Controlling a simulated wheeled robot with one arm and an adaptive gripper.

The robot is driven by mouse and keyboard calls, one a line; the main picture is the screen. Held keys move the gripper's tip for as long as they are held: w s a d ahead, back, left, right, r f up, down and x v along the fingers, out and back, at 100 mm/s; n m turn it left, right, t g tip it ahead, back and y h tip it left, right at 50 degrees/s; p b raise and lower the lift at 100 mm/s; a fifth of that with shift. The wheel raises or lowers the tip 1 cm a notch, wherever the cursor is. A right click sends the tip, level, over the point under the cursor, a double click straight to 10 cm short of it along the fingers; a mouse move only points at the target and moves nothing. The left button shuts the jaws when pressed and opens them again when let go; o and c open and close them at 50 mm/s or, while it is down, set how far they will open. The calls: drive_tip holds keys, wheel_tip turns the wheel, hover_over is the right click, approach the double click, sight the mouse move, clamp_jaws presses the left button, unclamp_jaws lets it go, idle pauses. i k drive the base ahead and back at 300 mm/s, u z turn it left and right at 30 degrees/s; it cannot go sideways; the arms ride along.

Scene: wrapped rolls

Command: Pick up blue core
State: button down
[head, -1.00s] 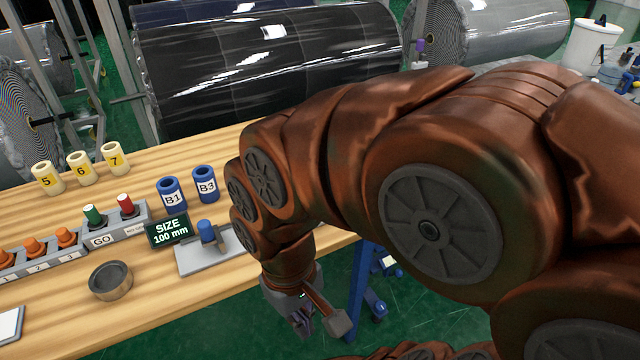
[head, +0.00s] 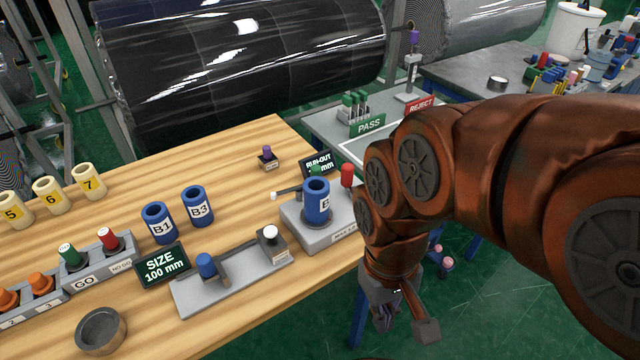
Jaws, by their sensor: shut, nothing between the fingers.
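Three blue cores show in the head view. Core B1 (head: 157,224) and core B3 (head: 197,207) stand upright side by side on the wooden table. A third blue core (head: 317,203), its label only partly readable as "B", stands upright on a grey run-out gauge (head: 318,239) at the table's right end. My gripper (head: 385,318) hangs pointing down beyond the table's right edge, over the green floor. It is shut and empty, to the right of and apart from the third core.
A size gauge (head: 222,290) with its display (head: 161,263) sits in front of B1 and B3. A grey table with the PASS sign (head: 368,125) and REJECT sign (head: 421,106) stands behind my arm.

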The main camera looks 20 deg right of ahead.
sight(316, 200)
drive_tip(key=i, duration=0.35)
drive_tip(key=z, duration=0.5)
drive_tip(key=k, duration=1.3)
drive_tip(key=u, duration=1.1)
drive_tip(key=i, duration=1)
drive_tip(key=z, duration=0.05)
